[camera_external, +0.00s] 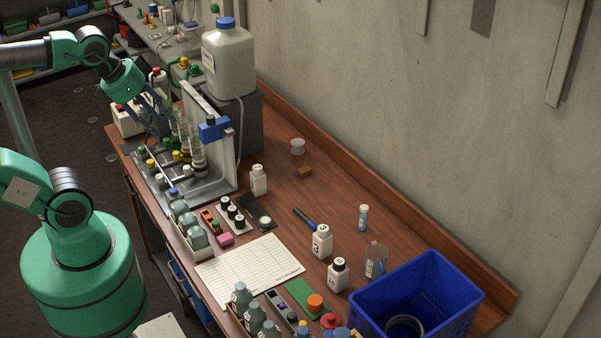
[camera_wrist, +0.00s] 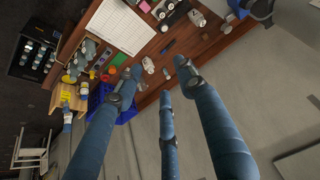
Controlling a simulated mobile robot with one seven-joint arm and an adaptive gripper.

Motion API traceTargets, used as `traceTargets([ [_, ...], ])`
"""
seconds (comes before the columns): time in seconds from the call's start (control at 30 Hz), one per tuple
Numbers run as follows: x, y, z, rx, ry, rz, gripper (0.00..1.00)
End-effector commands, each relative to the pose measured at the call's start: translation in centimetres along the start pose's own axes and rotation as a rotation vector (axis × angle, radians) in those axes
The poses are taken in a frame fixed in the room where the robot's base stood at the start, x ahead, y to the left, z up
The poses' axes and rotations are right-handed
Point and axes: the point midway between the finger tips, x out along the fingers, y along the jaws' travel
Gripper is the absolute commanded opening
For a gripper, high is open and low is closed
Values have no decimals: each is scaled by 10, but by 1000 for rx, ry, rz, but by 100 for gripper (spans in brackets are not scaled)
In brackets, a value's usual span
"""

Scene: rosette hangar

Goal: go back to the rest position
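My gripper (camera_external: 158,115) is at the upper left in the external view, below its green wrist, beside the rack and glassware at the far part of the bench. In the wrist view the three blue fingers of my gripper (camera_wrist: 158,80) are spread apart, and nothing shows held between them. My gripper is open. Its fingertips partly blend into the glassware behind them in the external view, so I cannot tell the exact gap to it.
The wooden bench (camera_external: 330,215) holds a large jug (camera_external: 229,65), a grey stand, several white bottles, a paper sheet (camera_external: 250,271) and a blue crate (camera_external: 430,295). A wall (camera_external: 400,110) stands behind the bench. Open dark floor (camera_external: 75,115) lies left of it.

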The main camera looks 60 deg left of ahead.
Motion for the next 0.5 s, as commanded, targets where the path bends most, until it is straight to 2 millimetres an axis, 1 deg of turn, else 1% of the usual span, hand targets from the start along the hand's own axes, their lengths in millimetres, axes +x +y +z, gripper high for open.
traceTargets([
  [0.33,1,0,0,0,0,0,39],
  [0.5,10,0,5,0,0,0,39],
])
